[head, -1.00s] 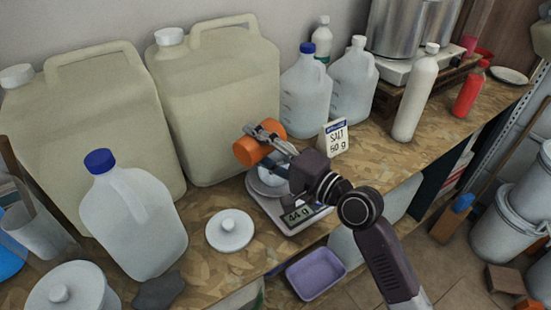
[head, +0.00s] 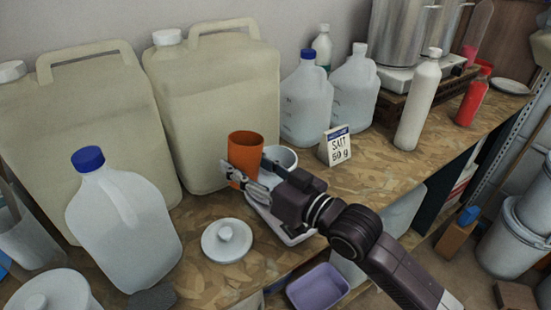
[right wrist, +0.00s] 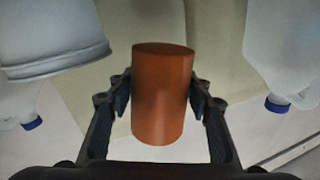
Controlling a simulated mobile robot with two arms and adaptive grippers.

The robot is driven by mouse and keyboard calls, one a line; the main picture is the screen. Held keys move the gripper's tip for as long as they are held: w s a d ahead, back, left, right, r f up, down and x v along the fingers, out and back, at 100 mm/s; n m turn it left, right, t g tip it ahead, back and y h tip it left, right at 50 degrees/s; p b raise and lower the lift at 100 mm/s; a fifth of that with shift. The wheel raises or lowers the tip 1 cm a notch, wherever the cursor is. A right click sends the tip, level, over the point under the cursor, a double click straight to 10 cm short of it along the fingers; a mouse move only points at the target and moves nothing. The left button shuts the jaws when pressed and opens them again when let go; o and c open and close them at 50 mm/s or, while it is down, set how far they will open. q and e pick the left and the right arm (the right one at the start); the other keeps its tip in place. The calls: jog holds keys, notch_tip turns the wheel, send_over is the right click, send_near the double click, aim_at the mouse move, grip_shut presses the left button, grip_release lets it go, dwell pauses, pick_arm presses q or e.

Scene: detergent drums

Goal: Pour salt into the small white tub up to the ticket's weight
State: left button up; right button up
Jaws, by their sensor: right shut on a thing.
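My right gripper (head: 250,172) is shut on the orange cup (head: 245,148). In the head view the cup is upright, with its open top up, just left of the small white tub (head: 284,155). The cup also shows between the fingers in the right wrist view (right wrist: 163,95); its contents cannot be seen. The tub stands on the scale (head: 290,238), partly hidden behind my gripper. The scale's display is hidden by my arm. The ticket (head: 338,147) behind reads SALT and seems to read 50 g. My left gripper is not in view.
A white knobbed lid (head: 227,240) lies at the bench front. A blue-capped jug (head: 122,220) stands left, and big canisters (head: 215,110) stand close behind the cup. White and red bottles (head: 472,98) stand right. A purple basin (head: 318,288) is below the bench edge.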

aim_at(249, 157)
jog(key=shift+s+a+f+n+b, duration=0.2)
jog(key=shift+f+n+b, duration=0.2)
jog(key=shift+n, duration=0.2)
jog(key=shift+s+f+n, duration=0.15)
jog(key=shift+f+n, duration=0.3)
jog(key=shift+n, duration=0.25)
notch_tip(249, 157, up, 6)
jog(key=p, duration=0.6)
jog(key=shift+a, duration=0.1)
jog(key=shift+f, duration=0.1)
jog(key=shift+s, duration=0.1)
